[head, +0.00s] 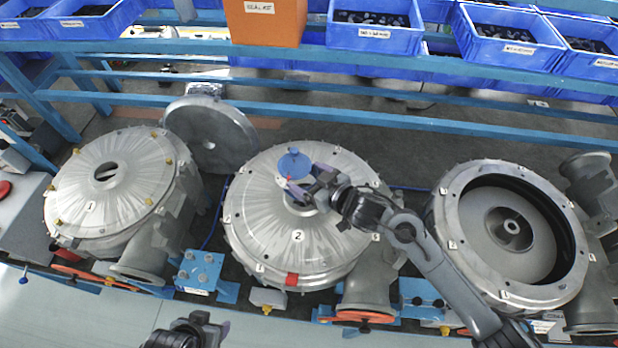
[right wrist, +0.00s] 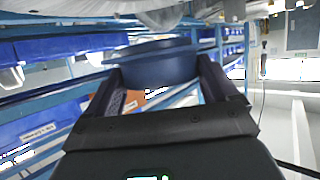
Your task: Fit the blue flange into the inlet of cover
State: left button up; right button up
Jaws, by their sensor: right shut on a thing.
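The blue flange (head: 295,163) is in my right gripper (head: 307,187), over the middle of the cover marked 2 (head: 262,228). In the right wrist view the flange (right wrist: 155,65) sits between the two fingers (right wrist: 160,92), which are shut on it. The inlet of cover 2 is largely hidden by the gripper and flange. I cannot tell whether the flange touches the cover. My left gripper (head: 208,330) is at the bottom edge, away from the covers, only partly in view; its jaw state is unclear.
The cover marked 1 (head: 130,198) has an open central hole. The right blower housing (head: 455,265) is uncovered, its impeller showing. A round grey disc (head: 208,137) stands behind, between blowers 1 and 2. Blue bins (head: 375,38) and an orange bin (head: 264,22) line the back shelf.

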jog(key=shift+f+b, duration=0.95)
jog(key=shift+f, duration=0.55)
jog(key=shift+f+b, duration=0.5)
jog(key=shift+f, duration=0.4)
jog(key=shift+f, duration=0.5)
jog(key=shift+f, duration=0.15)
jog(key=shift+f+b, duration=0.3)
dwell(0.4)
